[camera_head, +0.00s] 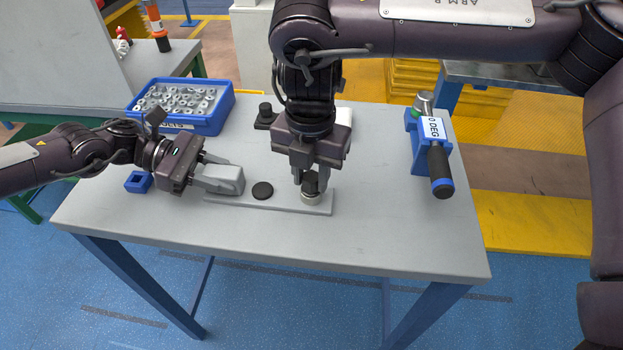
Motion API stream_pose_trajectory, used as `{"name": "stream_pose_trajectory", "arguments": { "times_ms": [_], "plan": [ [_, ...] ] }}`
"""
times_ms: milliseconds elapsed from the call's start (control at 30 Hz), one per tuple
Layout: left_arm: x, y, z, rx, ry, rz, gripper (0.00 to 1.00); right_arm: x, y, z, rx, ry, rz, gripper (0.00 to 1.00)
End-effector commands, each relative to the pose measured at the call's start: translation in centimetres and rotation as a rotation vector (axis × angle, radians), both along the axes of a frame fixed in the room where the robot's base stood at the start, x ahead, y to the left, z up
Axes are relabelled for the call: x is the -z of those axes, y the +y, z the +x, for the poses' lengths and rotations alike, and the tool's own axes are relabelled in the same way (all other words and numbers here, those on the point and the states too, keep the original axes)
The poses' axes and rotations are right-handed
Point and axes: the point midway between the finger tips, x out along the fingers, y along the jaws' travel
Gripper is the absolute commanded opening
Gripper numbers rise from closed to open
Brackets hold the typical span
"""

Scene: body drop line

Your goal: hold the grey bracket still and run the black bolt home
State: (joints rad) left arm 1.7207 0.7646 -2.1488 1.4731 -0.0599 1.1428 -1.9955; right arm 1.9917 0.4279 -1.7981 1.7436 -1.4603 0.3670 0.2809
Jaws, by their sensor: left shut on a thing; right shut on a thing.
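The grey bracket (285,204) lies flat on the table as a long plate with a raised block at its left end. A black round disc or cap (262,190) sits on its middle. My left gripper (226,181) is shut on the bracket at its left end. The black bolt (311,183) stands upright at the bracket's right end, over a pale round boss (311,198). My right gripper (310,182) points straight down and is shut on the bolt. The fingers partly hide the bolt, and I cannot tell how deep it sits.
A blue bin (182,128) of metal parts stands at the back left. A small blue square block (138,182) lies left of my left gripper. A black-handled tool (438,165) rests in a blue holder at the right. The table's front (300,245) is clear.

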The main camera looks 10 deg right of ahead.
Motion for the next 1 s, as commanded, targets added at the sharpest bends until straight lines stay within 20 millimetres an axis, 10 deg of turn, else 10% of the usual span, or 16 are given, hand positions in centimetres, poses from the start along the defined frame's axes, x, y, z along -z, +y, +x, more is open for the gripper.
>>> {"name": "stream_pose_trajectory", "arguments": {
  "times_ms": [400, 433, 633, 1000],
  "plan": [
    [0.76, 0.14, -0.22, -0.003, 0.012, 0.009, 0.0, 0.1, -0.04, 0.12, 0.85, 0.0, 0.007, 0.0],
    [0.76, 0.14, -0.22, -0.003, 0.012, 0.009, 0.0, 0.1, -0.05, 0.11, 0.884, 0.0, 0.007, 0.31],
    [0.75, 0.16, -0.21, -0.003, 0.012, 0.009, 0.0, 0.1, -0.09, 0.11, 0.871, -0.001, 0.004, 0.55],
    [0.74, 0.15, -0.21, -0.003, 0.012, 0.009, 0.0, -0.69, -0.13, 0.13, 0.869, -0.004, 0.003, 0.55]
  ]
}}
